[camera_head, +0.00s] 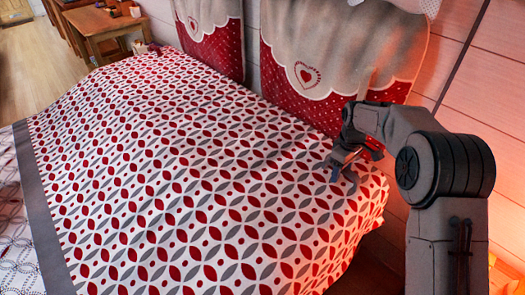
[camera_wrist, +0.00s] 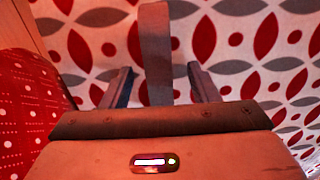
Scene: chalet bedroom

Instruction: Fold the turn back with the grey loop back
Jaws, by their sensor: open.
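The bed cover (camera_head: 190,170), white with red and grey leaf shapes, lies spread over the bed. A plain grey band (camera_head: 42,215) edges it at the left. My gripper (camera_head: 343,175) is low over the cover's right end, near the headboard cushions. In the wrist view, the gripper (camera_wrist: 163,86) is open, its two fingers apart over the cover (camera_wrist: 235,50). A flat grey strip (camera_wrist: 155,45), apparently the loop, runs between the fingers without visibly touching either. Its lower end is hidden behind the gripper body. The loop is not clear in the head view.
Red and beige heart cushions (camera_head: 325,65) stand along the wall behind the bed. Red dotted cloth (camera_wrist: 30,105) is close at the wrist view's left. A wooden table (camera_head: 103,22) stands at the far left. The cover's middle is clear.

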